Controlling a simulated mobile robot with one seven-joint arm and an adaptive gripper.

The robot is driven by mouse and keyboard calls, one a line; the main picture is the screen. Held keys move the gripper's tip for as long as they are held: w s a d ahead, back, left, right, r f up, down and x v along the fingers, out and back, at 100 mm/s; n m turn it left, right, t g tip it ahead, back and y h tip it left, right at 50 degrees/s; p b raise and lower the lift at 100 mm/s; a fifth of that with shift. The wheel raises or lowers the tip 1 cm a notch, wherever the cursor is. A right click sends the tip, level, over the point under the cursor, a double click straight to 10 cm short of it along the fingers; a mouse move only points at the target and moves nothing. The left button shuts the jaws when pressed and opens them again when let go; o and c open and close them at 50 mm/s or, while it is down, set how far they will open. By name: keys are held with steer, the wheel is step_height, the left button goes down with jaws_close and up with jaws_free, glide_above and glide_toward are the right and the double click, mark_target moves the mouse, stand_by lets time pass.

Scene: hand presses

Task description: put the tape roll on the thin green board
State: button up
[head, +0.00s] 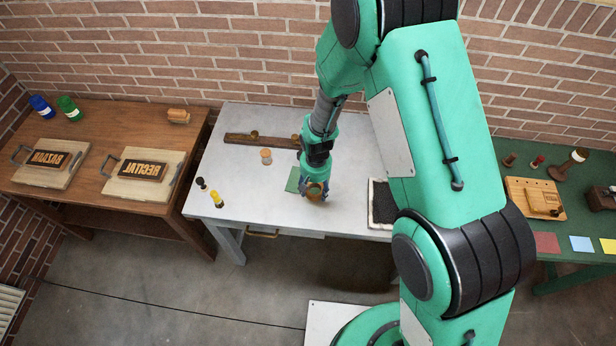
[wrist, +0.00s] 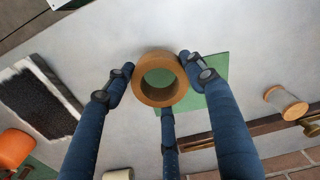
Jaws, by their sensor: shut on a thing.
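The tape roll (head: 317,194) is a brown-orange ring, low over the pale table. My gripper (head: 314,188) is shut on it; in the wrist view, the dark blue fingers of my gripper (wrist: 160,78) stand around the tape roll (wrist: 143,88). The thin green board (head: 292,181) lies flat on the table, just left of the roll in the head view and partly hidden by my gripper. In the wrist view the green board (wrist: 215,68) shows behind and to the right of the roll, which overlaps its edge. I cannot tell whether the roll touches anything beneath.
A brown rail (head: 245,139) with small knobs runs along the table's back, with a wooden spool (head: 266,156) before it. A black pad in a pale frame (head: 383,203) lies to the right. A yellow bottle (head: 217,199) stands near the left edge. Bare table lies between.

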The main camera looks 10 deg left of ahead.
steer(key=w+a, duration=0.1)
steer(key=w, duration=0.1)
steer(key=w+a, duration=0.1)
steer(key=w, duration=0.1)
steer(key=w+a, duration=0.1)
steer(key=w, duration=0.2)
steer(key=shift+w+a+f, duration=0.1)
steer(key=shift+a+f, duration=0.1)
steer(key=shift+f, duration=0.2)
steer(key=shift+f+p, duration=0.4)
steer(key=shift+f, duration=1.35)
steer(key=shift+f, duration=0.1)
steer(key=o, duration=1.1)
steer(key=shift+r+b, duration=0.3)
steer(key=shift+r, duration=5.85)
